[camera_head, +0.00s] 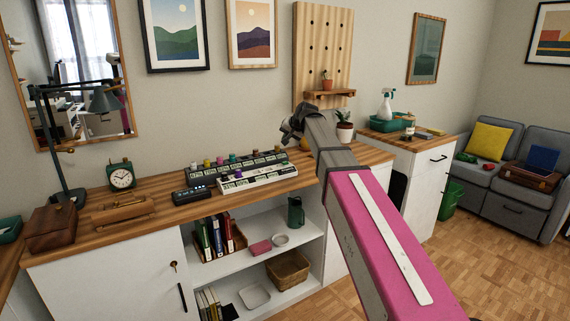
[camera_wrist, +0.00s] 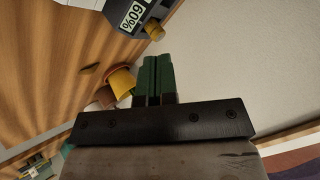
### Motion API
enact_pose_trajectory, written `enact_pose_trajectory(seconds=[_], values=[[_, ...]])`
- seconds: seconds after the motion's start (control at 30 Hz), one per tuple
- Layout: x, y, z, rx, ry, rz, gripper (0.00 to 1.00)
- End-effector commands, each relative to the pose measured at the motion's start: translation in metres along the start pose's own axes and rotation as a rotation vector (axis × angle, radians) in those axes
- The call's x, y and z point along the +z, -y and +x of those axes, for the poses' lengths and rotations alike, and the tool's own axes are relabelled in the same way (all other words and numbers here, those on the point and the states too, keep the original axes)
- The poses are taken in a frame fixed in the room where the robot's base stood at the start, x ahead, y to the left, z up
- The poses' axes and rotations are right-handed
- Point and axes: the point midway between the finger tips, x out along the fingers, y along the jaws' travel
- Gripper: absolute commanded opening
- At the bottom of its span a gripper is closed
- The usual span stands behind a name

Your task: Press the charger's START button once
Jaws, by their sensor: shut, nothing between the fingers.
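A dark charger-like box (camera_head: 193,193) with small blue lights lies on the wooden desk, left of two racks. The front rack (camera_head: 258,179) is pale and the rear rack (camera_head: 238,165) is darker; both carry labelled cells with coloured caps. I cannot make out a START button. In the wrist view, the end of a labelled unit (camera_wrist: 120,14) reading 60% shows at the top, with a yellow cap. My gripper (camera_wrist: 158,60) is shut and empty, its green-padded fingers apart from that unit. In the head view my gripper is small and dark, above the desk right of the racks.
A yellow cup-like object (camera_wrist: 122,80) stands close left of my fingers in the wrist view. A potted plant (camera_head: 344,131) stands right of my arm. A clock (camera_head: 121,176) and lamp (camera_head: 106,100) stand at the left.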

Motion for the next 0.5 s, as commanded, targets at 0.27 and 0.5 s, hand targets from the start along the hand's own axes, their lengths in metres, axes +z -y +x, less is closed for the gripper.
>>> enact_pose_trajectory(seconds=[0.27, 0.5], values=[[0.019, -0.019, 0.025, 0.001, 0.002, 0.001, 0.00], [0.032, -0.032, 0.043, 0.000, 0.002, 0.001, 0.00]])
